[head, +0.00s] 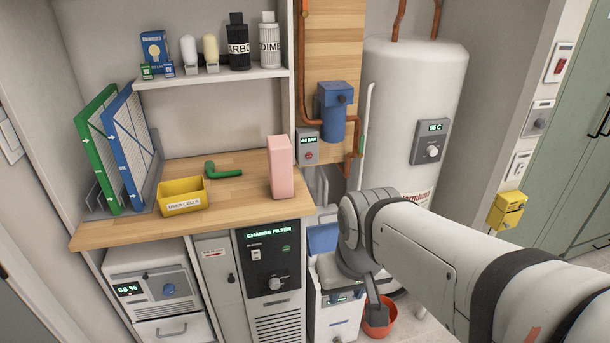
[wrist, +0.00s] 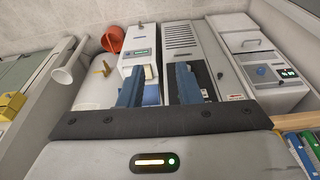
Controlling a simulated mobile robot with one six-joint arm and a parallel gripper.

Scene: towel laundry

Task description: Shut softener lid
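The softener is a white cabinet (head: 335,300) with a small lit display, low beside the counter's right end. Its blue lid (head: 322,238) appears raised at the back, and my arm partly hides the cabinet top. The softener also shows in the wrist view (wrist: 137,64), with a blue patch (wrist: 151,93) that looks like the lid behind the left finger. My gripper (wrist: 159,80) is open, its two blue fingers apart, pointing toward the softener and the dark unit beside it. Whether a finger touches the lid cannot be told.
An orange bucket (head: 379,326) stands on the floor by the softener. The change-filter unit (head: 272,275) is to its left, under the wooden counter (head: 238,205). A pink block (head: 281,167) stands at the counter's right end. The white boiler (head: 410,100) rises behind my arm.

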